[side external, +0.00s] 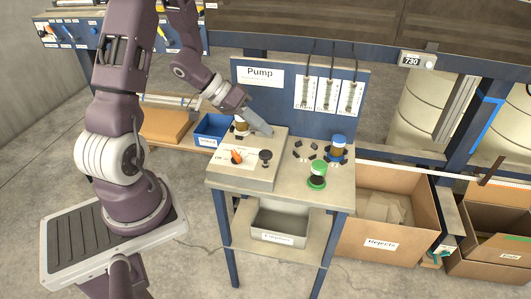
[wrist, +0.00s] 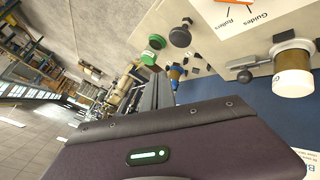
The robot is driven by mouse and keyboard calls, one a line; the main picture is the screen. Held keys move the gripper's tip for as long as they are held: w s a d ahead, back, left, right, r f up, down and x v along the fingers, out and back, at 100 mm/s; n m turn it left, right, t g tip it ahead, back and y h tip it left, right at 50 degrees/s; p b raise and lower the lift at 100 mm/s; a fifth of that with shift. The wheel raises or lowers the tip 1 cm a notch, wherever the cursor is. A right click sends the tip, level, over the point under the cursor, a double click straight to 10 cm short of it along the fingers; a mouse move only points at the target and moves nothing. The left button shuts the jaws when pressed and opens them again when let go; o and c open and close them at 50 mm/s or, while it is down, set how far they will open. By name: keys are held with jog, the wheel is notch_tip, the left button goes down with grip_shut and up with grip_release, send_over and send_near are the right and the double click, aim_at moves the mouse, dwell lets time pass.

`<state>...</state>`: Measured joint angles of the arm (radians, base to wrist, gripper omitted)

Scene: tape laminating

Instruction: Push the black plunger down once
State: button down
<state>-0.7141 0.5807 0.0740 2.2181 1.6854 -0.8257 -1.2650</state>
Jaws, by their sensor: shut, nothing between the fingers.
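The black plunger (side external: 265,156) stands upright at the right front of the beige control box (side external: 262,176) on the table. In the wrist view its round black top (wrist: 180,37) shows near the top centre. My gripper (side external: 268,131) is above the back of the control box, behind the plunger and apart from it. Its grey fingers (wrist: 158,92) are shut with nothing seen between them.
An orange knob (side external: 237,156) sits on the box left of the plunger. A white-topped jar (wrist: 293,65) stands close to my gripper. A green-lidded jar (side external: 317,168) and a blue-lidded jar (side external: 338,141) stand to the right. The blue Pump panel (side external: 290,101) rises behind.

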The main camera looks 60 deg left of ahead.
aim_at(266, 153)
jog(key=shift+f, duration=2.4)
jog(key=shift+f, duration=0.1)
jog(key=shift+f, duration=0.3)
jog(key=shift+f, duration=1.3)
dwell(1.0)
jog(key=shift+r, duration=1.75)
jog(key=shift+r, duration=2.5)
